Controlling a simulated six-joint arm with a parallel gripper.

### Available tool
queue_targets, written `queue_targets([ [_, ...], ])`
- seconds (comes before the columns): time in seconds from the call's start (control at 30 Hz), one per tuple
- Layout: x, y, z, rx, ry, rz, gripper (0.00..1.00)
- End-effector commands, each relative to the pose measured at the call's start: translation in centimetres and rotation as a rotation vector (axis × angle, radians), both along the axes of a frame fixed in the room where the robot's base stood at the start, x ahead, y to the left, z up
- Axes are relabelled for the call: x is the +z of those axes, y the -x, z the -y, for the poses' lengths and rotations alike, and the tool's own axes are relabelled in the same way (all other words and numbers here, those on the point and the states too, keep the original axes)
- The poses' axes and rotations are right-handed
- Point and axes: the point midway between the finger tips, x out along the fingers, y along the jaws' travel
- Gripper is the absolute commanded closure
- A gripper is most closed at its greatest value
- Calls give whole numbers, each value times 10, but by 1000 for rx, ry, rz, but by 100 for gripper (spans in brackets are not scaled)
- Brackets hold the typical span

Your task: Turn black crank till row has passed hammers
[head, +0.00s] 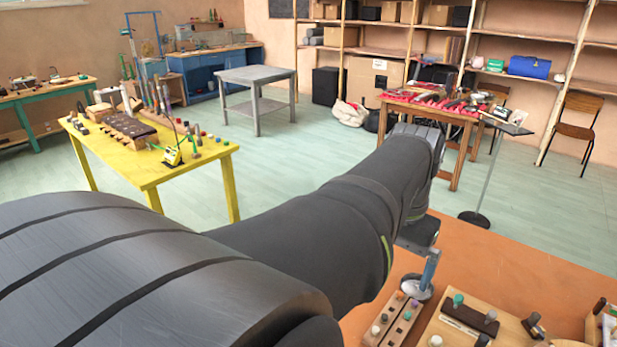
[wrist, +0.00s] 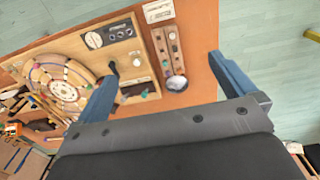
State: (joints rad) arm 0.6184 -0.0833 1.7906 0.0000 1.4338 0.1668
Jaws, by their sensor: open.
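A black knob or crank handle (wrist: 113,68) stands on a light wooden board (wrist: 75,45); what looks like the same dark piece shows in the head view (head: 534,323). Beside it in the wrist view is a round wooden wheel (wrist: 45,76) with several coloured marks, partly hidden by a finger. I cannot make out hammers or a row clearly. My gripper (wrist: 161,70) is open and empty above the bench, its two blue fingers wide apart. The black handle lies near the left fingertip, apart from it as far as I can tell. In the head view, my arm hides most of the gripper.
A narrow wooden strip with several knobs (wrist: 168,52) and a pale round dish (wrist: 177,84) lie between the fingers' lines. A dark bar (head: 468,319) with knobs sits on the board. The orange bench (head: 480,255) is bare toward its far edge. Cluttered parts lie left in the wrist view.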

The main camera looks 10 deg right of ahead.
Motion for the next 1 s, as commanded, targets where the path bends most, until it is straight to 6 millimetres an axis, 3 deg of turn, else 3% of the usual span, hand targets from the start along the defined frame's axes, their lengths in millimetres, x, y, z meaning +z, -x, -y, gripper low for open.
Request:
queue_targets([
  [0.23, 1, 0, 0, 0, 0, 0, 0],
  [0.37, 0, -1, 7, -29, -1, -1, 26],
  [0.43, -3, -3, 21, -92, -2, -4, 39],
  [0.53, -10, -5, 58, -248, -3, -4, 59],
  [0.8, -43, 17, 180, -755, -4, -5, 59],
  [0.9, -53, 28, 210, -881, -2, -3, 59],
  [1.0, -59, 36, 227, -955, -1, -2, 59],
])
